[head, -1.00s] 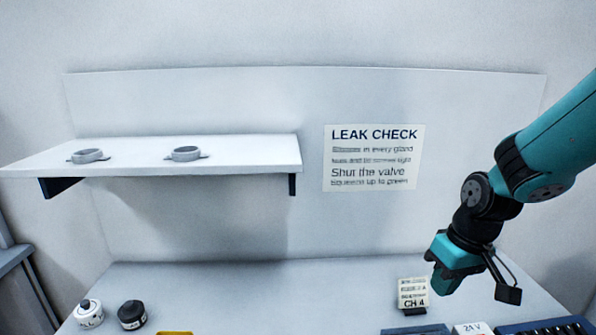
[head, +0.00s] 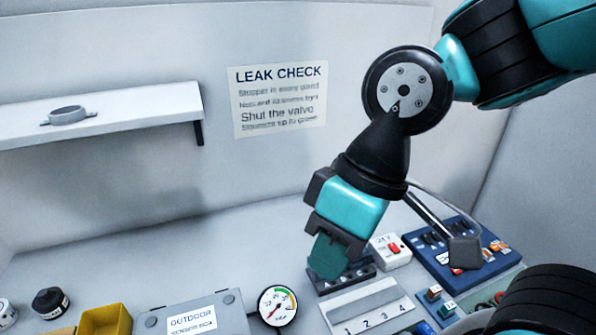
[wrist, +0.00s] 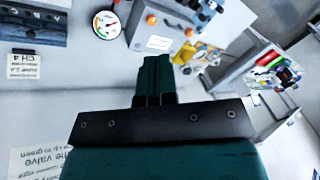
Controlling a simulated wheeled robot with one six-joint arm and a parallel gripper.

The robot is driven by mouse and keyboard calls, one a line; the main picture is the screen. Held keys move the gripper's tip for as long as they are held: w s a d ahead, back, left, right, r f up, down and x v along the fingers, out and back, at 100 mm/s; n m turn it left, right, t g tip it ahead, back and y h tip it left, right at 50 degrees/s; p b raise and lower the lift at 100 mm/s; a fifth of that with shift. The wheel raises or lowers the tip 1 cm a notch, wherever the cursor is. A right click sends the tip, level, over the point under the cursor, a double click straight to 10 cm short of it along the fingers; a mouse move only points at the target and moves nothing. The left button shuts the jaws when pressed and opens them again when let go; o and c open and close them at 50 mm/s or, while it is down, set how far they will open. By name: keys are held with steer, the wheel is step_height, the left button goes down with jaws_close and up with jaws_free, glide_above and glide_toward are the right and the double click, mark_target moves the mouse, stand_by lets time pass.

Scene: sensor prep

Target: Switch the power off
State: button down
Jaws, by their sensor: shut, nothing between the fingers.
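A white box marked 24 V (head: 382,258) stands on the bench right of my gripper in the head view, with a red switch (head: 393,248) on it. I cannot tell the switch's position. My gripper (head: 327,262) is shut and empty, pointing down above or in front of a dark block (head: 356,276) beside that box; I cannot tell whether they touch. In the wrist view the closed fingers (wrist: 155,70) point at the bench, and I cannot make out the 24 V box there.
A blue panel with orange parts (head: 468,250) lies right of the box. A numbered plate (head: 360,306), a round gauge (head: 277,306), a grey labelled sensor box (head: 235,312) and a yellow bin (head: 110,322) lie in front. A wall shelf (head: 150,114) is at left. Bare bench lies behind the sensor box.

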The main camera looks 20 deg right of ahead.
steer(key=w+d+f+m+b, duration=0.25)
steer(key=w+d+m, duration=0.2)
steer(key=w, duration=0.25)
steer(key=m+h+b, duration=0.3)
steer(key=m+h, duration=0.1)
steer(key=m, duration=1.7)
glide_above(389, 244)
step_height(389, 244, down, 13)
steer(key=shift+d+f, duration=0.1)
step_height(389, 244, down, 14)
steer(key=shift+r+p, duration=0.1)
steer(key=shift+p, duration=0.65)
